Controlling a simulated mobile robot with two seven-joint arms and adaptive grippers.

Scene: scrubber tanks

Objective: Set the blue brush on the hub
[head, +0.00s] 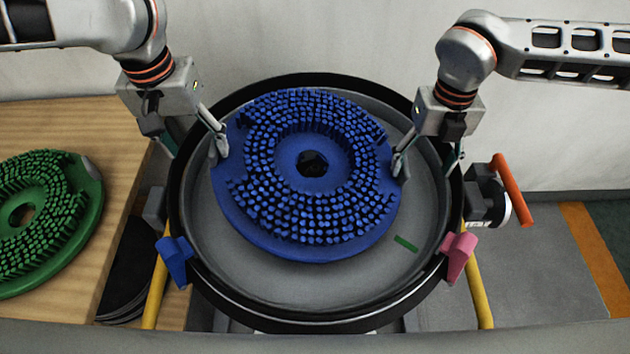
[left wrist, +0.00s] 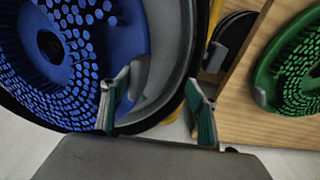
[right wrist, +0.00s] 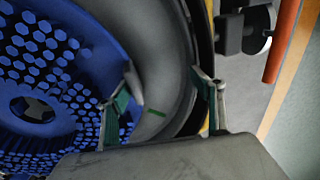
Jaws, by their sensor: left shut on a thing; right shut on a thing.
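The blue brush (head: 288,160), a round disc with bristles facing up and a central hole, is inside the round grey tank (head: 330,290), towards its far left. My left gripper (head: 195,150) is at its left edge and my right gripper (head: 427,165) at its right edge, both shut on it. In the left wrist view, one fingertip touches a grey lug on the brush (left wrist: 128,45); the right wrist view shows the same at the other edge of the brush (right wrist: 95,45).
A green brush (head: 72,215) lies on a wooden board (head: 100,115) at the left. The tank's black rim (head: 185,255) surrounds the blue brush. A blue clip (head: 175,262), a pink clip (head: 458,258) and a red handle (head: 512,190) stand around the rim. A wall is behind.

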